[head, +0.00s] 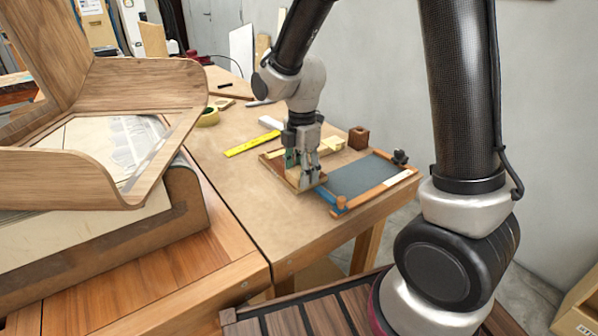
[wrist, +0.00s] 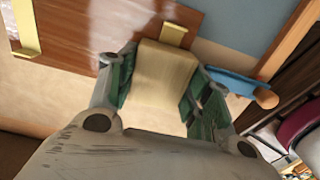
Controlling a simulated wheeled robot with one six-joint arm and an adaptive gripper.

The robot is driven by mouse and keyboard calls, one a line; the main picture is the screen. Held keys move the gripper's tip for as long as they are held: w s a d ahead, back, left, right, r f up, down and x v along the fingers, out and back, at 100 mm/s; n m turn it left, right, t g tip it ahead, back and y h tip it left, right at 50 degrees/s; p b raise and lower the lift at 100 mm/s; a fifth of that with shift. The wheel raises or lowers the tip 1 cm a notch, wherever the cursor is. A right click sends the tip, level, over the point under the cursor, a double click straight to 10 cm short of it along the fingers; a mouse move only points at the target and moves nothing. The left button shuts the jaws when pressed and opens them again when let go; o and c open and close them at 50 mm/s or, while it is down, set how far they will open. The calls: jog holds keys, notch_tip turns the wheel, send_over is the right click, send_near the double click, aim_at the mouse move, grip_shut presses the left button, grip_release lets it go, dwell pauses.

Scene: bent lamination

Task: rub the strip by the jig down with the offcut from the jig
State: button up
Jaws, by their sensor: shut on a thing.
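My gripper (head: 303,178) is shut on a pale wooden offcut (wrist: 165,75), which sits between the green finger pads in the wrist view. It is low over the near edge of a reddish-brown board (wrist: 100,22), which I take to be the jig. I cannot tell whether the offcut touches the board. A pale piece (wrist: 173,34) shows just beyond the offcut, and another pale strip (wrist: 27,38) lies on the board at left. I cannot tell which piece is the strip to rub. In the head view my fingers hide part of the board.
A grey panel (head: 352,176) in an orange-brown wooden frame lies right of my gripper, with a blue bar (head: 328,196) and a knob at its near end. A dark wooden block (head: 358,137) and a yellow rule (head: 252,144) lie behind.

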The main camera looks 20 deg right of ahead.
jog(key=shift+w+d, duration=0.1)
jog(key=shift+d, duration=0.25)
jog(key=shift+r, duration=3.05)
